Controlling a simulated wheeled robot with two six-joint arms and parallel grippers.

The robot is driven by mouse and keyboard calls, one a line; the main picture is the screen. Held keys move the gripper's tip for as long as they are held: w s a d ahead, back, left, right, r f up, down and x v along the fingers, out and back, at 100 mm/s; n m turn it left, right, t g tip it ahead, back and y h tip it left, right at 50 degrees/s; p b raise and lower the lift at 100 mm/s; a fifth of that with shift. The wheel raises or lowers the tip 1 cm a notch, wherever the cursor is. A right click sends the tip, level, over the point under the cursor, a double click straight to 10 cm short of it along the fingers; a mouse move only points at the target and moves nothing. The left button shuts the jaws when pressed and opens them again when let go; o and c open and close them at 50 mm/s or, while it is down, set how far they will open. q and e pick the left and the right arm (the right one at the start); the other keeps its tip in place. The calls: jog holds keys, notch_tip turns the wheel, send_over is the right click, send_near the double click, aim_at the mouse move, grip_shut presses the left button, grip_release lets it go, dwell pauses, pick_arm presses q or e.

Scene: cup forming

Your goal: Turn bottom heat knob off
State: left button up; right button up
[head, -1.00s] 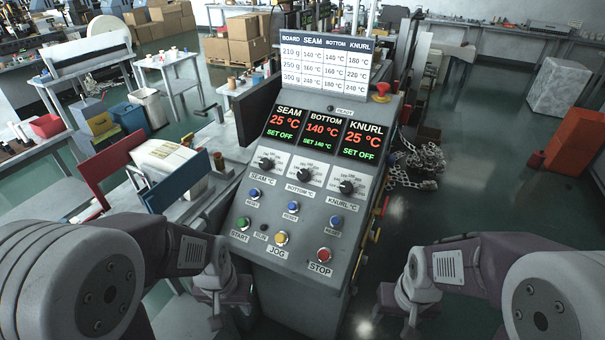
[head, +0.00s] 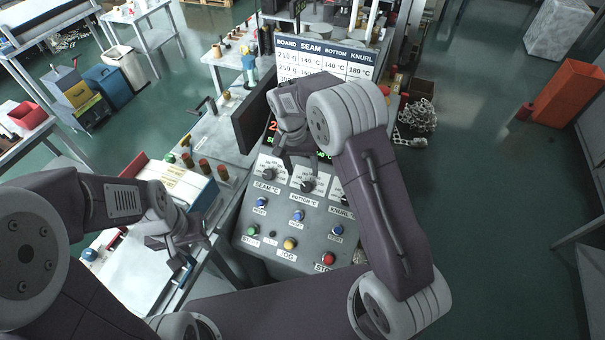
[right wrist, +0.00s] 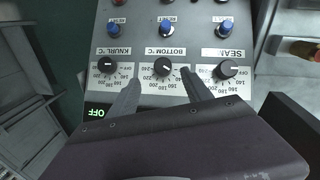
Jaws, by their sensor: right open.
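The bottom heat knob (head: 306,186) is a small black dial on a white plate labelled BOTTOM °C, in the middle of the sloped grey control panel (head: 262,238). My right gripper (head: 298,168) is open and empty, reaching down over the panel just above this knob. In the right wrist view the bottom knob (right wrist: 162,70) shows upside down between the two spread fingers (right wrist: 160,80); contact cannot be told. Its exact setting is unclear. The temperature display is mostly hidden by my right arm. My left gripper (head: 183,248) appears open and empty, left of the panel.
The seam knob (right wrist: 228,69) and knurl knob (right wrist: 106,65) flank the bottom knob closely. Blue reset buttons (head: 298,216), a yellow jog button (head: 290,244) and a red stop button (head: 328,258) sit lower on the panel. A workbench (head: 226,125) stands left of it.

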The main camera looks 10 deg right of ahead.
aim_at(306, 186)
jog(key=f+p, duration=0.1)
jog(key=f, duration=0.2)
jog(key=f+p, duration=0.1)
jog(key=f, duration=0.1)
jog(key=d+f+p, duration=0.1)
jog(key=f, duration=0.2)
jog(key=shift+w+f, duration=0.25)
jog(key=shift+f, duration=0.05)
jog(key=shift+s+d+f, duration=0.1)
jog(key=shift+s+f, duration=0.15)
jog(key=shift+f, duration=0.1)
jog(key=shift+w, duration=0.15)
jog(key=c, duration=0.5)
grip_shut()
jog(key=shift+f, duration=0.1)
